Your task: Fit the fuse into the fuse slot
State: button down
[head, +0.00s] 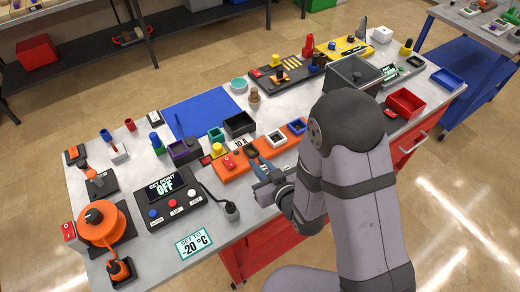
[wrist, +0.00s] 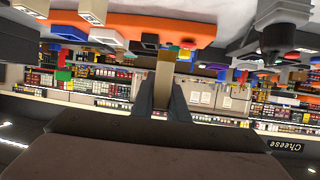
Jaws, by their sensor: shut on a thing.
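My gripper (head: 259,165) is low at the front edge of the orange panel (head: 229,171), near the middle of the workbench. In the wrist view, the dark fingers of my gripper (wrist: 163,92) are closed on a narrow tan piece, which I take to be the fuse (wrist: 165,72). The fuse points up in that picture, towards the orange panel (wrist: 205,30). In the head view the fuse cannot be made out at the fingertips. A dark opening (head: 252,151) on the panel lies just beyond the gripper; I cannot tell whether it is the fuse slot. Contact between fuse and panel is unclear.
The panel also carries a red switch (head: 229,162) and a white-framed socket (head: 276,138). A control box (head: 170,196) and a black knob on a cable (head: 231,211) stand to the left. A black box (head: 239,124) is behind. A blue mat (head: 203,114) is clear.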

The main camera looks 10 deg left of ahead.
jog(key=w+a+r+n+g+y+b, duration=0.1)
jog(key=w+a+r+b, duration=0.3)
jog(key=w, duration=0.2)
jog(key=w+a+r+n+b, duration=0.1)
jog(key=w+a+r+b, duration=0.25)
jog(key=w, duration=0.35)
jog(key=f, duration=0.3)
jog(key=shift+w+a+f+m, duration=0.2)
jog(key=shift+w+f+m, duration=0.05)
jog(key=shift+f+m, duration=0.15)
jog(key=shift+f+p, duration=1.4)
jog(key=shift+f, duration=3.55)
jog(key=shift+f, duration=0.1)
